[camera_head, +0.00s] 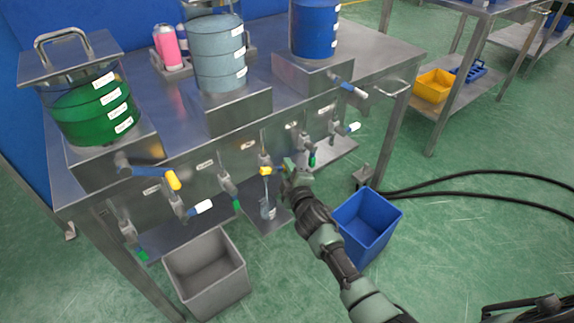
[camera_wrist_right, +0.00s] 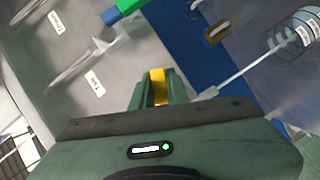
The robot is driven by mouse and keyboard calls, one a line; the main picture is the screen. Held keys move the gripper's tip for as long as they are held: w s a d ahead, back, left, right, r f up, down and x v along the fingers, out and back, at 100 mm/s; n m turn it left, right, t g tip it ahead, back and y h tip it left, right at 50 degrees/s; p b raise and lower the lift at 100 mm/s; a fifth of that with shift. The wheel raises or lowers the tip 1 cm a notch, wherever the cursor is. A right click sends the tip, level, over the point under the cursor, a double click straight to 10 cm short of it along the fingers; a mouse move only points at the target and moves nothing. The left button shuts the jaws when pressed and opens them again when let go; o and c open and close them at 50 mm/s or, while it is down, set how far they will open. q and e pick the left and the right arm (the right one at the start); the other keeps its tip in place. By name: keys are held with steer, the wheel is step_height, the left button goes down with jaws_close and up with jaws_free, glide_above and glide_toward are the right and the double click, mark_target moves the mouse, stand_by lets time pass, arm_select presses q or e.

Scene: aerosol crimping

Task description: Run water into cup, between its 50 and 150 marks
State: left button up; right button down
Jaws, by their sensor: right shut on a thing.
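The clear cup (camera_head: 268,209) stands under a tap on a small steel shelf below the bench. A pale, thin stream runs from the tap into it, and the wrist view shows the stream reaching the cup (camera_wrist_right: 304,36). The cup carries white labels and ring lines, but I cannot read its marks or water level. My right gripper (camera_head: 287,166) is at this tap, shut on its yellow handle (camera_head: 266,171); the handle also shows between the fingers in the wrist view (camera_wrist_right: 157,88). My left gripper is not in view.
Tanks of green (camera_head: 92,112), grey-blue (camera_head: 218,60) and blue (camera_head: 315,28) liquid stand on the steel bench. Other taps with green or white handles flank this one. A grey bin (camera_head: 208,272) and a blue bin (camera_head: 367,222) stand on the floor. Black hoses (camera_head: 450,180) lie to the right.

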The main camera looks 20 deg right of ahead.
steer(key=shift+f, duration=0.1)
steer(key=c, duration=1.4)
jaws_free()
